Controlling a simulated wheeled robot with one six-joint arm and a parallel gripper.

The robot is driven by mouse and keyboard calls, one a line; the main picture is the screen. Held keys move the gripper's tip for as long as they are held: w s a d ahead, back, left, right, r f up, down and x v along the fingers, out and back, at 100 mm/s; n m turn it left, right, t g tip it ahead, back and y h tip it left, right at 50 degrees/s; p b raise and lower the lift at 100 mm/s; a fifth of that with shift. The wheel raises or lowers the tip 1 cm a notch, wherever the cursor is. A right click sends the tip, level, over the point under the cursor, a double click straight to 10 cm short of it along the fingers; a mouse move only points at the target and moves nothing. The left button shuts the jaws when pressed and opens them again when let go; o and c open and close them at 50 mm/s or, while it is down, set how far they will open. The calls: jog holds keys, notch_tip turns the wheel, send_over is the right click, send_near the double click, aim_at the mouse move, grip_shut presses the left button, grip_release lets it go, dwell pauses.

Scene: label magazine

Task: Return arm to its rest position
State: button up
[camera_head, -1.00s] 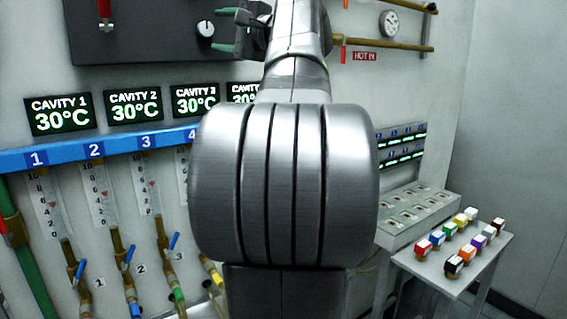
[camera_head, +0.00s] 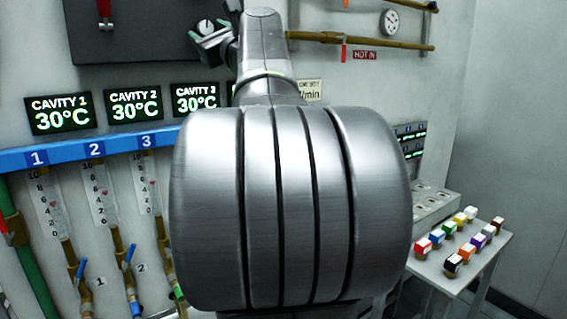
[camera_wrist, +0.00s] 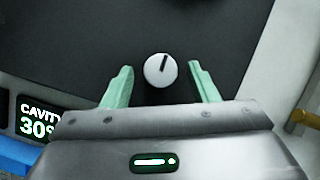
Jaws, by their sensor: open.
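My gripper (camera_wrist: 160,82) is open and empty in the wrist view, with its two green fingers apart. A white knob (camera_wrist: 160,70) with a dark pointer line on a black panel (camera_wrist: 235,45) shows between the fingers; whether they touch it I cannot tell, but a gap shows on both sides. In the head view my gripper (camera_head: 212,40) is small and partly hidden beside my arm, in front of the black panel (camera_head: 140,30). My large grey arm joint fills the middle of the head view and hides much of the wall.
Temperature displays (camera_head: 135,106) reading 30°C hang above a blue numbered rail (camera_head: 65,155) with gauges and valves. At right, a small table (camera_head: 450,280) holds several coloured blocks (camera_head: 460,240) beside a grey slotted box (camera_head: 435,205). Brown pipes (camera_head: 380,42) run at upper right.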

jog(key=m+h+p, duration=0.1)
jog(key=m, duration=0.1)
jog(key=m+t, duration=0.1)
jog(key=m, duration=0.1)
jog(key=shift+s+a+r+t+h+p, duration=0.2)
jog(key=shift+t+h+p, duration=0.1)
jog(key=shift+h+p, duration=0.1)
jog(key=shift+w+f+m+h, duration=0.15)
jog(key=shift+m+h, duration=0.15)
jog(key=shift+m, duration=0.6)
jog(key=shift+f, duration=0.1)
